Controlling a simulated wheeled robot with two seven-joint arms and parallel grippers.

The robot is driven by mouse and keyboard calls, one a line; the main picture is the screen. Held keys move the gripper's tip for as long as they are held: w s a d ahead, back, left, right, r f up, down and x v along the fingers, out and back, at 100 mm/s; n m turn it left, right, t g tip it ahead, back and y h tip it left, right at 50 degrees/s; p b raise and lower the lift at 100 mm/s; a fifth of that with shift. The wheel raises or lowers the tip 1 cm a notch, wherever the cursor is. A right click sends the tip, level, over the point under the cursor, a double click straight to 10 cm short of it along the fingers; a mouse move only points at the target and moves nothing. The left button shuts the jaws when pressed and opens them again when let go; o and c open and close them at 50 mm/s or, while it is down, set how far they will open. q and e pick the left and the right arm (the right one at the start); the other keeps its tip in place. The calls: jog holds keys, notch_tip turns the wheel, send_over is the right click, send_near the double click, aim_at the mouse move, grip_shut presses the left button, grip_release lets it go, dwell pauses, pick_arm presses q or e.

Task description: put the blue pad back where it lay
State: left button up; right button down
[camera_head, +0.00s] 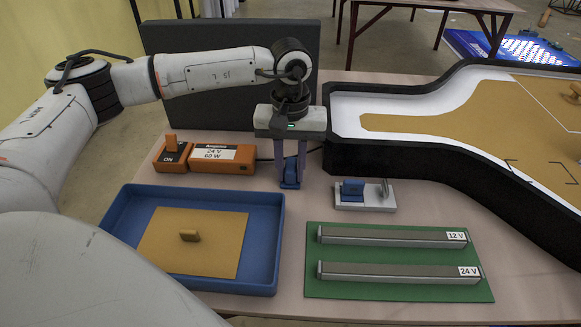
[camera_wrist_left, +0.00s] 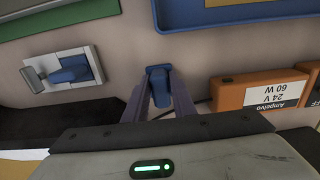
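The blue pad (camera_head: 290,182), a small blue piece with an upright tab, is at the fingertips of my left gripper (camera_head: 291,165), between the orange power box and the white holder. In the left wrist view the pad (camera_wrist_left: 159,82) sits between the two purple fingers (camera_wrist_left: 161,98), which appear to press on its sides. It is low over the table; I cannot tell whether it touches. The white holder (camera_head: 381,204) to the right carries another blue piece (camera_head: 352,190) and a small upright plate. My right gripper is not in view.
The blue tray (camera_head: 267,243) holds a tan panel (camera_head: 165,250) with a knob. The green board (camera_head: 400,253) carries 12 V and 24 V bars.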

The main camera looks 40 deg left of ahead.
aim_at(291, 167)
pick_arm(q)
jog(key=shift+o, duration=1.3)
notch_tip(291, 167, up, 12)
jog(key=shift+r, duration=0.2)
